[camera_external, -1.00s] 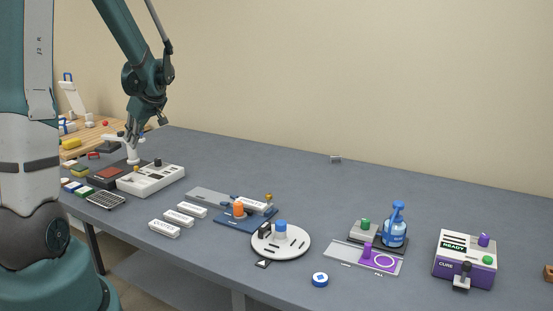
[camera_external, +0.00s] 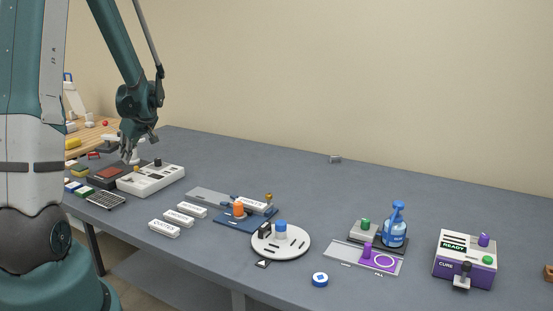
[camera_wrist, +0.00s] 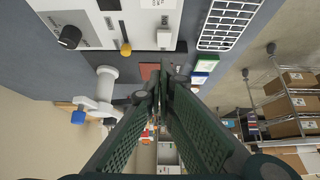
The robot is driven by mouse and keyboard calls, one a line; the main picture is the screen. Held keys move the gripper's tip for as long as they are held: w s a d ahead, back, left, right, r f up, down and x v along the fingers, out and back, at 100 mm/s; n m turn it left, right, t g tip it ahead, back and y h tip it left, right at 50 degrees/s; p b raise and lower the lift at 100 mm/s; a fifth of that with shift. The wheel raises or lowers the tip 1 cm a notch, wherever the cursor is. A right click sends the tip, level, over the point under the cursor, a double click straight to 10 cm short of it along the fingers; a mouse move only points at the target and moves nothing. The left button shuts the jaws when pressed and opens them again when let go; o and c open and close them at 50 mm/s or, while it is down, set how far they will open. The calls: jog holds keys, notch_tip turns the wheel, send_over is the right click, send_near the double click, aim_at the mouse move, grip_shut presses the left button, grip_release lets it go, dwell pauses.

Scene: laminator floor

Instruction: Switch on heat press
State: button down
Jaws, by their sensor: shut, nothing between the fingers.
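A white control box (camera_external: 152,180) sits at the left part of the bench, with a black knob (camera_external: 157,162) and a small yellow lever (camera_wrist: 125,47) on its edge. Beside it is a dark base with a red pad (camera_external: 105,172) and a white post with an arm (camera_wrist: 105,85), which looks like a press. I cannot read a label saying which is the heat press. My gripper (camera_external: 127,158) is shut and empty, pointing down above the dark base, left of the box. In the wrist view its fingertips (camera_wrist: 163,78) partly cover the red pad.
A wire rack (camera_external: 105,200) and several small coloured blocks lie at the front left. White bars (camera_external: 178,217), a round white plate (camera_external: 281,243), a blue bottle (camera_external: 396,230) and a purple cure box (camera_external: 465,260) stand to the right. The back of the bench is mostly clear.

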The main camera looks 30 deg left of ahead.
aim_at(129, 177)
jog(key=f, duration=0.3)
jog(key=shift+a, duration=0.25)
jog(key=shift+d+f, duration=0.15)
jog(key=shift+f, duration=0.85)
jog(key=shift+f+b, duration=0.15)
jog(key=shift+b, duration=0.35)
jog(key=shift+d+f+y+b, duration=0.2)
jog(key=shift+f+y+b, duration=0.1)
jog(key=shift+b, duration=0.3)
jog(key=shift+r, duration=0.15)
jog(key=shift+a, duration=0.2)
jog(key=shift+a+r, duration=0.15)
jog(key=shift+a, duration=0.45)
